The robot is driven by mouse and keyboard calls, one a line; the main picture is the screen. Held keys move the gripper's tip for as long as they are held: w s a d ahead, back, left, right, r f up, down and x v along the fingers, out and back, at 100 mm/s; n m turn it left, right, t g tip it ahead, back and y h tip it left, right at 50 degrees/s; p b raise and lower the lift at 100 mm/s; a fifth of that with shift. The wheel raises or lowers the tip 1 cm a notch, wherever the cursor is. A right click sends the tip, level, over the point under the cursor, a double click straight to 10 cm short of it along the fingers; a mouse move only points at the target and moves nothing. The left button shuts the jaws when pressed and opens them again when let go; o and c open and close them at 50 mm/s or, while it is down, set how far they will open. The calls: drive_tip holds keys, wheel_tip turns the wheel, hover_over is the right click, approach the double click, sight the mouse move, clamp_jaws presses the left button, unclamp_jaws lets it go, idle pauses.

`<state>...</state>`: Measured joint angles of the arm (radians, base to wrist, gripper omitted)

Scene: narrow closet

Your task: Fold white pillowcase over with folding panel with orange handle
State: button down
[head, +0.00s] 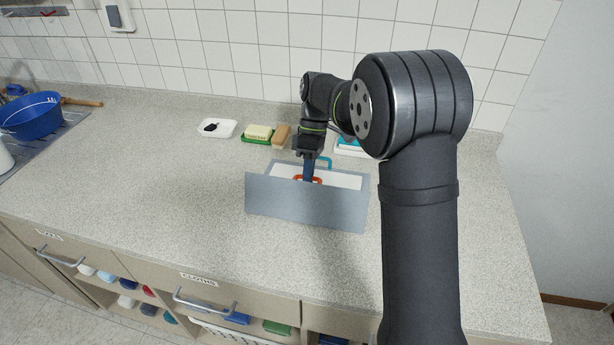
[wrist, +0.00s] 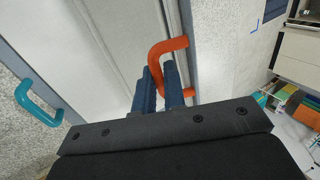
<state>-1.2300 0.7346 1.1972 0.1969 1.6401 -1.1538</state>
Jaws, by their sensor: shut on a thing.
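The folding board has a grey panel (head: 300,203) that stands raised at its front side. The orange handle (head: 316,180) sits at this panel and also shows in the wrist view (wrist: 166,48). My gripper (head: 309,178) is shut on the orange handle, its blue fingers (wrist: 161,84) around it. The white pillowcase (head: 340,180) lies on the board behind the raised panel, partly hidden by it. In the wrist view white cloth (wrist: 100,45) spreads left of the fingers. A teal handle (head: 325,162) is at the board's far side.
Behind the board stand a white dish (head: 217,128) with a dark item, a yellow block on a green tray (head: 257,141) and a tan block (head: 282,135).

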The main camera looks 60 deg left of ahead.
drive_tip(key=shift+w+a+f, duration=0.25)
drive_tip(key=shift+w+f, duration=0.05)
drive_tip(key=shift+f, duration=0.25)
drive_tip(key=shift+w+a+f, duration=0.25)
drive_tip(key=shift+w+f, duration=0.05)
drive_tip(key=shift+f, duration=0.35)
drive_tip(key=c, duration=1.5)
unclamp_jaws()
drive_tip(key=shift+a, duration=0.15)
drive_tip(key=shift+r, duration=0.25)
drive_tip(key=v, duration=1.1)
drive_tip(key=shift+r, duration=0.35)
drive_tip(key=shift+w+a, duration=0.15)
